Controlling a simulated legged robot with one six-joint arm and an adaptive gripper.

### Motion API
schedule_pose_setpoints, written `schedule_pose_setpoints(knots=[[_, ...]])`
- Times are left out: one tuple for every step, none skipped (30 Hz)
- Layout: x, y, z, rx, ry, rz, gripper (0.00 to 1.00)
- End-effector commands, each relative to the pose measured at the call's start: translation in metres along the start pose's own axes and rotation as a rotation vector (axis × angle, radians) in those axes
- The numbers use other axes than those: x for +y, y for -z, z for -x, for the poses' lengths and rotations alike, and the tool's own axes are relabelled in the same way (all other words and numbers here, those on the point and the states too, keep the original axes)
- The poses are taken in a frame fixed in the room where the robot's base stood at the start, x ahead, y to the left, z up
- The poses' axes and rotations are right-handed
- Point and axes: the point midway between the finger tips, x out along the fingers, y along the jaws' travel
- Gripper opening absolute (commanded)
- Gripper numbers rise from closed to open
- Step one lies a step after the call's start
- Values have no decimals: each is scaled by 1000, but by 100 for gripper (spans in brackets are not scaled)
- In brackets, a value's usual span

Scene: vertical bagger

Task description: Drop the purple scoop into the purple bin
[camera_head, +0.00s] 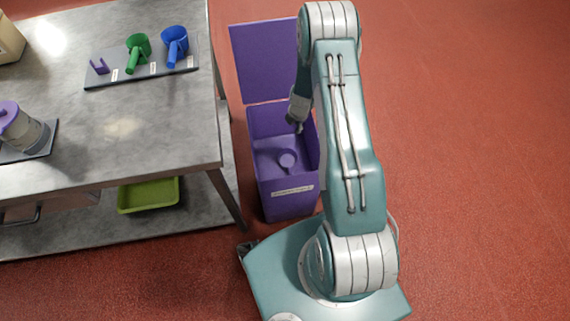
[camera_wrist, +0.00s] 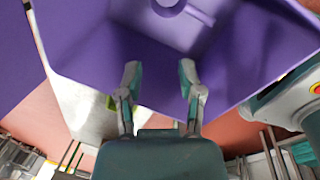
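The purple bin (camera_head: 289,199) stands on the floor beside the metal table, with its purple lid (camera_head: 264,62) open at the back. The purple scoop (camera_head: 286,160) lies inside the bin, low down. In the wrist view, part of the scoop (camera_wrist: 168,4) shows at the top edge, cut off by the frame, and the purple bin (camera_wrist: 95,50) surrounds it. My gripper (camera_head: 297,125) is above the bin opening, apart from the scoop. In the wrist view, my gripper (camera_wrist: 160,80) has its fingers spread, with nothing between them.
A metal table (camera_head: 160,130) stands at left. On it, a dark board (camera_head: 120,80) holds a green scoop (camera_head: 137,52), a blue scoop (camera_head: 175,45) and a small purple holder (camera_head: 99,66). A purple-lidded jug (camera_head: 22,130) is at far left. A green tray (camera_head: 148,195) sits below. Floor at right is clear.

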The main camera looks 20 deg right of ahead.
Motion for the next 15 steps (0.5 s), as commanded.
schedule_pose_setpoints(knots=[[0,0,0,0,0,0,49],[0,0,0,0,0,0,49],[0,0,0,0,0,0,49],[0,0,0,1,1,0,49],[0,0,0,0,1,0,49],[0,0,1,0,1,0,49],[0,0,2,0,0,0,49],[0,0,4,0,0,0,49],[0,0,7,0,-1,1,49],[0,0,11,0,-1,2,49],[1,0,15,0,-1,2,49],[1,0,22,0,-2,0,49],[1,0,27,-1,-2,0,49],[1,-1,33,-2,-3,1,49],[1,-1,40,-2,-3,1,49]])
